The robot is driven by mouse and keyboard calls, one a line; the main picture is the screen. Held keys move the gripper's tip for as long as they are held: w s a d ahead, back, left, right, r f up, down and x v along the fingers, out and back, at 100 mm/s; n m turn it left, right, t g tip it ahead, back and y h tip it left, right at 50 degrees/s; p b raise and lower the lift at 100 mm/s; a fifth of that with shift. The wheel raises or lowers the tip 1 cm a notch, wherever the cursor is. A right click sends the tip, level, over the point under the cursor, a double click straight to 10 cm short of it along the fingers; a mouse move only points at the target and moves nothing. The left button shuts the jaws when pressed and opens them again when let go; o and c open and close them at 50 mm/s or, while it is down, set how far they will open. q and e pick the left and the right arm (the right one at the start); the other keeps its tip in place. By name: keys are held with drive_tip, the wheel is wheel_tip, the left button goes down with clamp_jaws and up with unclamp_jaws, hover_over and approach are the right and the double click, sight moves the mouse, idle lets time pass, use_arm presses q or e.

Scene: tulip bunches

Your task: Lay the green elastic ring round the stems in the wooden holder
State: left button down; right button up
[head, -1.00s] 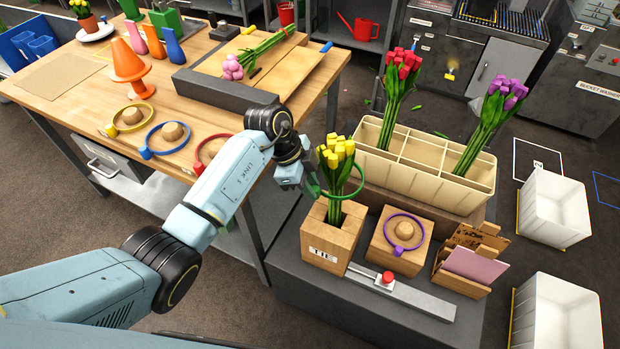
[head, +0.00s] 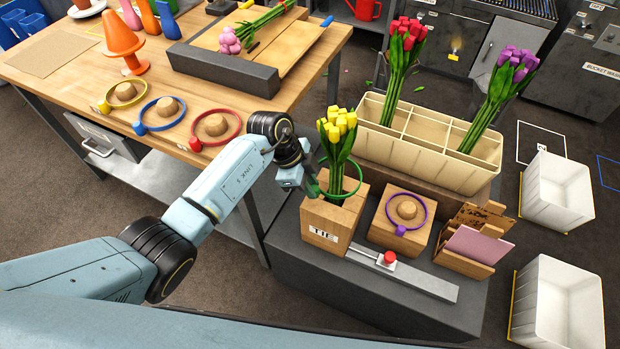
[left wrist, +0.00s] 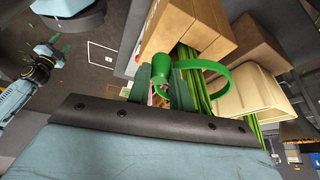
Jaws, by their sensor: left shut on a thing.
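The wooden holder (head: 318,215), labelled TIE, stands on the grey stand with upright yellow tulips (head: 338,124) in it. Their green stems (head: 336,177) rise from its top. My left gripper (head: 309,184) is at the left of the stems, just above the holder, shut on the green ring (head: 359,184). The ring appears to loop round the stems below the flowers, slightly above the holder's top. In the left wrist view the ring (left wrist: 222,77) also passes about the stems near the holder.
A wooden block with a purple ring (head: 375,218) is right of the holder. A cream divided bin (head: 378,146) with red and purple tulips is behind. A red-button switch (head: 388,259) is in front. Yellow, blue and red rings (head: 206,145) lie on the table.

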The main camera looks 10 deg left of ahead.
use_arm(q)
drive_tip(key=shift+s+f+b, duration=0.15)
drive_tip(key=shift+f+b, duration=0.15)
drive_tip(key=shift+f, duration=0.55)
drive_tip(key=shift+s+f+b, duration=0.2)
drive_tip(key=shift+f+b, duration=0.4)
drive_tip(key=shift+f, duration=1.1)
drive_tip(key=shift+s+f+b, duration=0.1)
drive_tip(key=shift+f+b, duration=0.15)
drive_tip(key=shift+b, duration=0.05)
use_arm(e)
drive_tip(key=shift+h, duration=0.3)
drive_tip(key=d+f, duration=0.2)
drive_tip(key=d, duration=0.1)
drive_tip(key=shift+d+f, duration=0.3)
use_arm(q)
drive_tip(key=c, duration=1.2)
unclamp_jaws()
drive_tip(key=shift+o, duration=0.2)
use_arm(e)
drive_tip(key=shift+w+a, duration=0.1)
drive_tip(key=shift+a, duration=0.2)
